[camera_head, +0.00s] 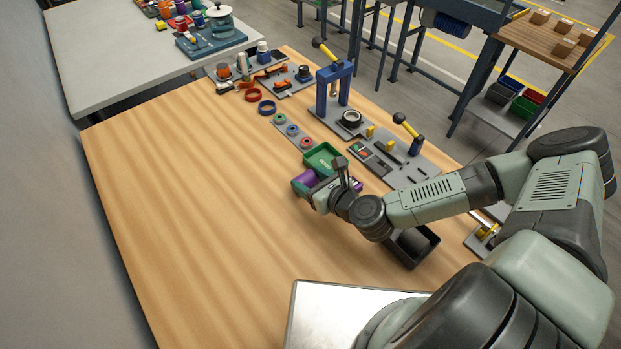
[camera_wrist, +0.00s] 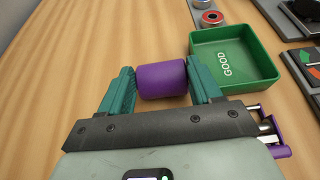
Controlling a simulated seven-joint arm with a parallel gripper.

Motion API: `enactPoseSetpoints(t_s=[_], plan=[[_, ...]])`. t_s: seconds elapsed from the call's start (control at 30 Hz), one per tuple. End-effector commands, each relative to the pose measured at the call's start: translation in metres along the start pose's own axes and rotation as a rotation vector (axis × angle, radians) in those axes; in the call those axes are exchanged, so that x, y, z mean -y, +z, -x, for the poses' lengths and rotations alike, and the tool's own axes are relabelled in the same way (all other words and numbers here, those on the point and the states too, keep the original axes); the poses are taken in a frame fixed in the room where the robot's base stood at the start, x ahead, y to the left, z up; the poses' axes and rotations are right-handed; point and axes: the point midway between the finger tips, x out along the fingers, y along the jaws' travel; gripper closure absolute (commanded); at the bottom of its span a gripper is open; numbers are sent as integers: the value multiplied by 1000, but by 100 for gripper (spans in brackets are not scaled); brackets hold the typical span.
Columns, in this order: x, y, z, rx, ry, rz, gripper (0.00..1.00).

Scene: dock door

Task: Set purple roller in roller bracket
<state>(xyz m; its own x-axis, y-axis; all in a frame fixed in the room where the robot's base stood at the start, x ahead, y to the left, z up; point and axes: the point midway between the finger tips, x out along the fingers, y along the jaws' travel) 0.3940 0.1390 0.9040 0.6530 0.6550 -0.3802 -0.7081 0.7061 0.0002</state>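The purple roller (camera_wrist: 163,80) lies crosswise between the two teal fingers of my gripper (camera_wrist: 162,82) in the wrist view. The fingers appear to touch both of its ends, so my gripper looks shut on it. I cannot tell whether it is clear of the table. A purple part with metal pieces (camera_wrist: 279,146) shows beside my gripper at the lower right of the wrist view, partly hidden. I cannot tell whether it is the roller bracket.
The green tray marked GOOD (camera_wrist: 232,52) stands close right of the roller. A black bin (camera_head: 412,246) lies under my arm. The table's left half (camera_head: 190,190) is clear.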

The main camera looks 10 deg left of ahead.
Motion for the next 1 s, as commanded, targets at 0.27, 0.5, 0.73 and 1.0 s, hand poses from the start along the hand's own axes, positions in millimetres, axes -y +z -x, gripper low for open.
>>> enactPoseSetpoints(t_s=[0.27,0.5,0.73,1.0], plan=[[0,0,0,0,0,0,11],[0,4,3,0,0,1,11],[1,4,46,-1,-4,-5,11],[1,3,101,-1,-4,-4,11]])
